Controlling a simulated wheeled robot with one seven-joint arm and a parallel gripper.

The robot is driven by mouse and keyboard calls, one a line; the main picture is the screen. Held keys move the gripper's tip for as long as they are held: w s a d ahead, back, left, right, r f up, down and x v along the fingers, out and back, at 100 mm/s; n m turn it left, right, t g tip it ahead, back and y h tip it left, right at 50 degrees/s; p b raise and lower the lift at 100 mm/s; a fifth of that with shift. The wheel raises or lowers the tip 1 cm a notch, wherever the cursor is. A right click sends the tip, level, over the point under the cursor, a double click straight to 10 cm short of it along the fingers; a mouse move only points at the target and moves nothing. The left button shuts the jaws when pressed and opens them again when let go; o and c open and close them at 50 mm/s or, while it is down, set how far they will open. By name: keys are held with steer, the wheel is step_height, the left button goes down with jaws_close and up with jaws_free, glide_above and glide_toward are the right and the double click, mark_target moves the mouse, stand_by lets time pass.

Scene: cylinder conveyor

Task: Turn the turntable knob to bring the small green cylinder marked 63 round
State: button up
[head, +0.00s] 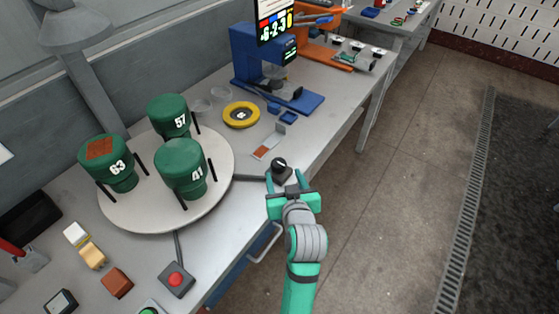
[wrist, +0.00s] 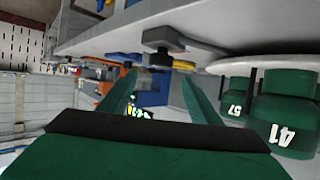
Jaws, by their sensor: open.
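The white round turntable (head: 150,215) carries three green cylinders. The cylinder marked 63 (head: 121,180), with a brown patch on top, stands at the left. The cylinder marked 57 (head: 170,118) stands at the back and the one marked 41 (head: 184,172) at the front right. The black knob (head: 279,165) is at the table edge, right of the turntable. My gripper (head: 288,182) is open, its fingers pointing towards the knob. In the wrist view the knob (wrist: 163,40) appears just beyond and between the fingertips; contact cannot be told.
A red push button (head: 175,280) on a grey box sits at the front of the table. Small blocks (head: 117,283) lie at the front left. Open floor lies to the right.

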mark_target(279, 164)
steer(key=x, duration=0.9)
steer(key=shift+a, duration=0.2)
steer(key=shift+w+f, duration=0.15)
steer(key=shift+w, duration=0.3)
steer(key=shift+d, duration=0.1)
steer(key=c, duration=1)
